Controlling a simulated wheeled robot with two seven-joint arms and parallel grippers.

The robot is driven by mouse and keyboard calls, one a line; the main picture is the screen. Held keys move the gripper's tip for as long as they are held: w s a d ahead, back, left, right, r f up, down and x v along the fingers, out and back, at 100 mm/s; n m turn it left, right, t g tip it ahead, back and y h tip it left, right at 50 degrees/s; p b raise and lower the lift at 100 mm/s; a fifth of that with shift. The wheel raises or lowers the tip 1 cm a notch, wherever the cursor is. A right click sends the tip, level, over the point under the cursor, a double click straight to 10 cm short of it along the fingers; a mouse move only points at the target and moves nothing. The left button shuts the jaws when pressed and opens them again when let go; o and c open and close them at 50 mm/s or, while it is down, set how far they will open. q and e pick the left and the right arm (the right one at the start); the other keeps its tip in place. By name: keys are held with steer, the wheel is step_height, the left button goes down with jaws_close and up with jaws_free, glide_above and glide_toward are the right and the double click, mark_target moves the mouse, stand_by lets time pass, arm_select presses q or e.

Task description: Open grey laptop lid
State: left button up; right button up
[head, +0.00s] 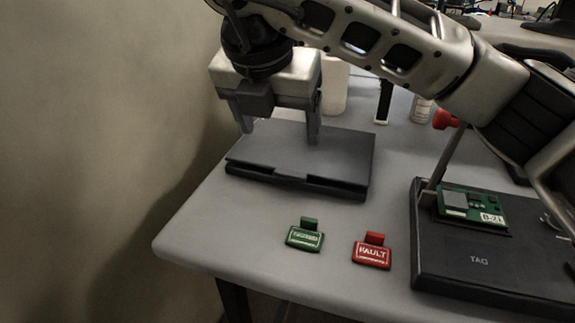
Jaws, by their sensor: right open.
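The grey laptop (345,155) lies on the left part of the table with its lid down flat. Its dark front edge faces the near side of the table. My right gripper (279,136) comes down from above, over the lid's left and middle part. Its two fingers are spread apart with nothing between them. The fingertips are close to the lid's top; I cannot tell whether they touch it. My left gripper does not show.
A green tag (305,238) and a red tag (372,253) lie in front of the laptop. A black fixture (470,262) with a green circuit board (471,207) is at right. A white cylinder (334,88) stands behind. A wall (100,130) is at left.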

mark_target(289, 175)
steer(key=p+x, duration=0.1)
steer(key=x, duration=1)
steer(key=shift+w+f, duration=0.1)
steer(key=shift+f, duration=0.2)
